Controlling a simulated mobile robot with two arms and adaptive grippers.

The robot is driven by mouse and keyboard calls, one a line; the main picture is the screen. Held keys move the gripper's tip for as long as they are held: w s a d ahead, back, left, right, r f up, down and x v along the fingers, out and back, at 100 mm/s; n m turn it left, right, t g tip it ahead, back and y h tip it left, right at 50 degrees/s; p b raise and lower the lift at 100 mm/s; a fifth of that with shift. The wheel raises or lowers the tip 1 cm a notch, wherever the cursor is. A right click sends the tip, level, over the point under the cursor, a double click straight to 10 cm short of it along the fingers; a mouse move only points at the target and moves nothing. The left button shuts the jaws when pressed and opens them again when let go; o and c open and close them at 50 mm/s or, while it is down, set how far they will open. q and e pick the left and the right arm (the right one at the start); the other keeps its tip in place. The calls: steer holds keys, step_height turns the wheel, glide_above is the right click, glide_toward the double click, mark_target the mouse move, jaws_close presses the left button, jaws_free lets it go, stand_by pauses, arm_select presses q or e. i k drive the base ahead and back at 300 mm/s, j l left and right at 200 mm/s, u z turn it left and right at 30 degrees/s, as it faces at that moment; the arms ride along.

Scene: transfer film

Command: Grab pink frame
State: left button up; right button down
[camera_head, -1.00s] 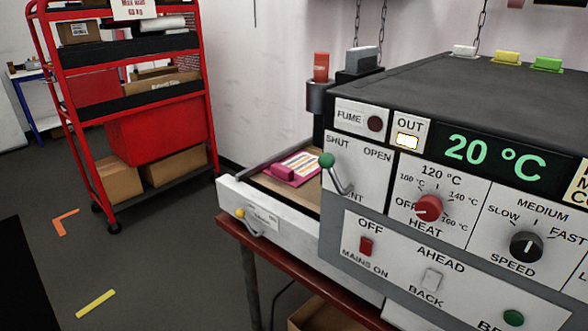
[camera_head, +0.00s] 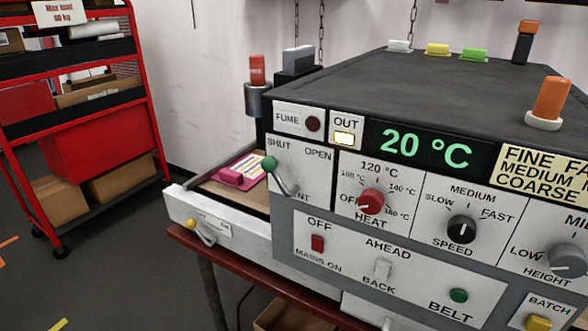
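The pink frame (camera_head: 231,180) lies in the open tray (camera_head: 185,213) on the left side of the machine. It has a raised pink block on its near left part and a white sheet with coloured stripes on it. Its right end is partly hidden by the machine's corner and the green-knobbed lever (camera_head: 270,165). Neither of my grippers is in view.
The machine (camera_head: 400,190) with a 20 °C display fills the right side and stands on a dark red table (camera_head: 200,243). A red shelf cart (camera_head: 100,130) with boxes stands at the left. Grey floor lies open between cart and table.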

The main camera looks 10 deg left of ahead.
mark_target(248, 165)
steer(key=i+j+z, duration=0.2)
steer(key=j+z, duration=0.2)
steer(key=j, duration=0.2)
steer(key=i+j+z, duration=0.1)
steer(key=j+z, duration=0.3)
steer(key=j, duration=0.25)
steer(key=j+z, duration=0.4)
steer(key=j, duration=0.25)
